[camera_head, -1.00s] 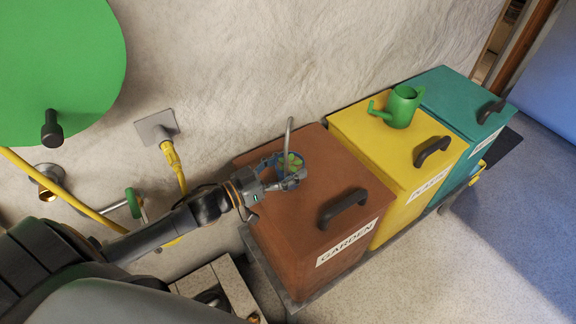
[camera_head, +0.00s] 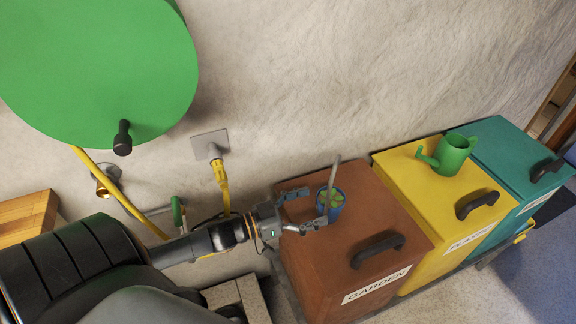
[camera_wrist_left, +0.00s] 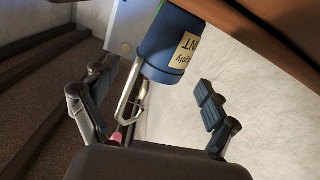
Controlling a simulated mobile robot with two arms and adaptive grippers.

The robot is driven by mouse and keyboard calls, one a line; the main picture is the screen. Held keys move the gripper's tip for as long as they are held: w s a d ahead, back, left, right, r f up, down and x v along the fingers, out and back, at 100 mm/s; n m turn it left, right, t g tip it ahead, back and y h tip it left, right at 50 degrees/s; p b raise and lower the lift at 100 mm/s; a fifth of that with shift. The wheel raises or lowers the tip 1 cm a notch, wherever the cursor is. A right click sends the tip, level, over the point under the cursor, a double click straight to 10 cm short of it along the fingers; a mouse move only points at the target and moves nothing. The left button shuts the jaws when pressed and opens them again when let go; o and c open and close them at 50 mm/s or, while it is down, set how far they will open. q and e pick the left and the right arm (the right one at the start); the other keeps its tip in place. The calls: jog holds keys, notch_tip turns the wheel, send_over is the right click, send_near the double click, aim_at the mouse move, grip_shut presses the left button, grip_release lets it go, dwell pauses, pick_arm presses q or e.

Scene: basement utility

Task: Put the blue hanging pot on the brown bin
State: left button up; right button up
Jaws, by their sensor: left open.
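The blue hanging pot (camera_head: 330,205) stands on the lid of the brown bin (camera_head: 353,220), which is labelled GARDEN. Green leaves show in the pot, and its grey hanger rises above it. My left gripper (camera_head: 302,210) is open just left of the pot, with its fingers spread and apart from it. In the left wrist view the blue pot (camera_wrist_left: 170,48) with a pale label lies beyond the spread fingers, and its metal hanger shows between them. My right gripper is not in view.
A yellow bin (camera_head: 425,185) with a green watering can (camera_head: 452,154) and a teal bin (camera_head: 520,160) stand to the right. The brown bin's black handle (camera_head: 377,250) is near the pot. A wall outlet (camera_head: 209,143) and yellow cable are behind my arm.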

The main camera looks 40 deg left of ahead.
pick_arm(q)
jog(key=p+v, duration=0.2)
jog(key=v, duration=0.4)
jog(key=s+a+f+n+g+y, duration=0.1)
jog(key=s+a+f+g+y, duration=0.15)
jog(key=f, duration=0.65)
jog(key=s+a+f+n+g+y, duration=0.1)
jog(key=s+a+f+y, duration=0.2)
jog(key=f, duration=0.7)
jog(key=s+a+f+n+g+y, duration=0.1)
jog(key=s+a+f+n+y, duration=0.15)
jog(key=f, duration=0.65)
jog(key=s+d+f+g, duration=0.3)
jog(key=s+f, duration=0.3)
jog(key=s, duration=0.2)
jog(key=s+d+f+m+g, duration=0.1)
jog(key=s+d+f+g, duration=0.2)
jog(key=s+d+f, duration=0.2)
jog(key=s+d+f+m+g+y, duration=0.1)
jog(key=s+d+f+g, duration=0.3)
jog(key=s+f, duration=0.3)
jog(key=s, duration=0.5)
jog(key=shift+d+f, duration=0.4)
